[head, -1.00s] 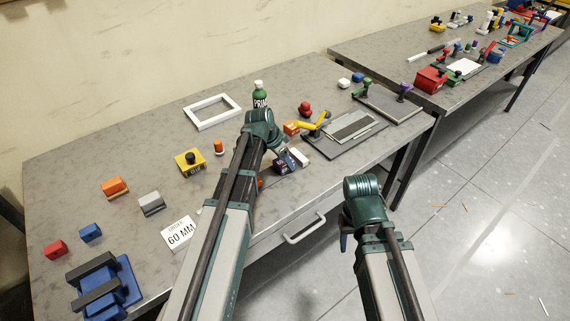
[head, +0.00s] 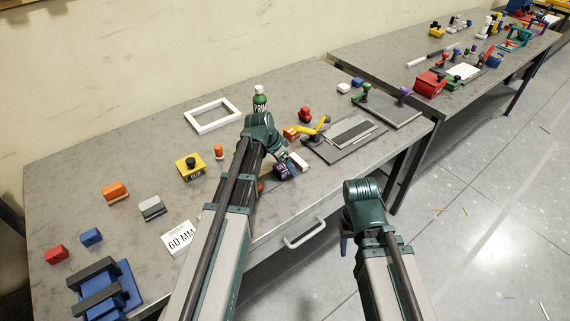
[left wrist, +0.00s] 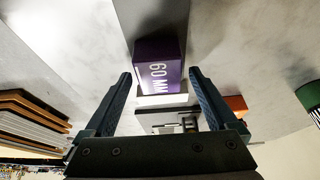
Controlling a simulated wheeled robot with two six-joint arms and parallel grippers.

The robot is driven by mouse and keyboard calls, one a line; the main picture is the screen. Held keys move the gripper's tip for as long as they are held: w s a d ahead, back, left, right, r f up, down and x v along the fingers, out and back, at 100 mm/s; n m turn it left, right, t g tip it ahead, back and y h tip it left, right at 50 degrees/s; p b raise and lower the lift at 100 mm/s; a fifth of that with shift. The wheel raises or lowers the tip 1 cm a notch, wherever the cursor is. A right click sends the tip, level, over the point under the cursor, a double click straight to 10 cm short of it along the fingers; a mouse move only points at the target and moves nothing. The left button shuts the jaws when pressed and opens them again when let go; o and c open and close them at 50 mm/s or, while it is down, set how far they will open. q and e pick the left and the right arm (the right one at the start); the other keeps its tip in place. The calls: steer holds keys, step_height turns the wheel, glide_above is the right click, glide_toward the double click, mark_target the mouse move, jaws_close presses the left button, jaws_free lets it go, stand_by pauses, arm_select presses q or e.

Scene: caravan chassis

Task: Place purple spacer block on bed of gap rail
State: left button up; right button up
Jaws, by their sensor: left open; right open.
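The purple spacer block (head: 282,172) sits near the front edge of the bench, partly hidden by my left gripper (head: 284,158). In the left wrist view the block (left wrist: 158,66) shows "60 MM" lettering and lies between or just beyond the open fingertips (left wrist: 160,74), with a gap on both sides. A white piece lies beside it (head: 300,162). A dark plate with lighter strips and a yellow handle (head: 366,145) lies to its right; I cannot tell for sure that this is the gap rail. My right gripper (head: 346,243) hangs in front of the bench, its fingers mostly hidden.
A "60 MM" card (head: 178,239) and a blue fixture (head: 125,285) lie left. The bench middle left has free room.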

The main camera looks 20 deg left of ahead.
arm_select(q)
steer(key=p+v, duration=1)
steer(key=v, duration=0.2)
steer(key=s+d+f+n+g+y, duration=0.1)
steer(key=s+d+n+g+y, duration=0.1)
steer(key=s+d, duration=0.6)
steer(key=s+d+f+n+g+y, duration=0.1)
steer(key=s+d+y, duration=0.1)
steer(key=s+d, duration=0.6)
steer(key=s, duration=0.4)
steer(key=shift+s+n+g, duration=0.25)
steer(key=shift+n+g, duration=0.15)
steer(key=shift+d, duration=0.15)
steer(key=shift+f+b, duration=0.7)
steer(key=shift+f, duration=0.05)
